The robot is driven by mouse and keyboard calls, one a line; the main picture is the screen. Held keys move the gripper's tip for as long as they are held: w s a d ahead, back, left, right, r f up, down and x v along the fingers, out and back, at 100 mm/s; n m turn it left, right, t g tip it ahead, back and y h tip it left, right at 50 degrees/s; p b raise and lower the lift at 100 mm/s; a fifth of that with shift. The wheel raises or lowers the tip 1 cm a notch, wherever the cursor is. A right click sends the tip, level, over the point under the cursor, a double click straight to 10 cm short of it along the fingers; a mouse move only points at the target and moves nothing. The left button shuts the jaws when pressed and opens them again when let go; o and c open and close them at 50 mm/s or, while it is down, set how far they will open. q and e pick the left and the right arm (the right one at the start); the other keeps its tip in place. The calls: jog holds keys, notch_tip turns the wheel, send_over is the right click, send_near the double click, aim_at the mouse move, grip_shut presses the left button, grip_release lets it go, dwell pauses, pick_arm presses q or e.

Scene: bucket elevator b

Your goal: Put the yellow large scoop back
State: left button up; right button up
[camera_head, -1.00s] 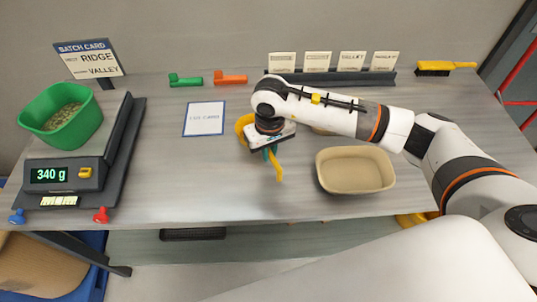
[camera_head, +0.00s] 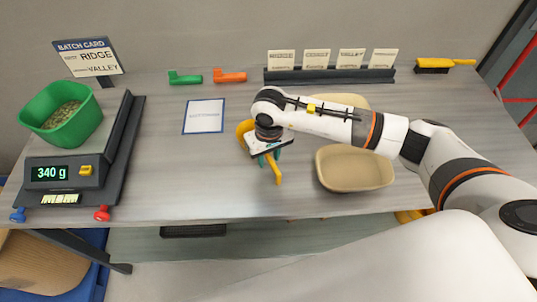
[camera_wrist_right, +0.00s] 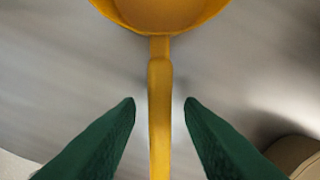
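The yellow large scoop (camera_head: 275,176) lies on the grey table in the middle of the head view, its bowl partly hidden behind my right wrist. Its handle points toward the table's front edge. My right gripper (camera_head: 270,158) is over the handle. In the right wrist view, the yellow scoop's bowl (camera_wrist_right: 160,12) is at the top and its handle runs down between the two green fingers of my right gripper (camera_wrist_right: 160,102). A gap shows on both sides of the handle, so the fingers are open around or above it. My left gripper is out of view.
A tan tray (camera_head: 355,182) stands right of the gripper, with another (camera_head: 348,100) behind my arm. Green (camera_head: 185,78) and orange (camera_head: 230,76) scoops lie at the back. A scale (camera_head: 65,172) with a green bin (camera_head: 60,125) stands left. A bordered card (camera_head: 204,116) lies flat.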

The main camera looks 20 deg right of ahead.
jog(key=shift+r, duration=0.55)
notch_tip(320, 180, up, 11)
jog(key=b, duration=0.2)
jog(key=shift+s+b, duration=0.2)
jog(key=shift+b, duration=0.2)
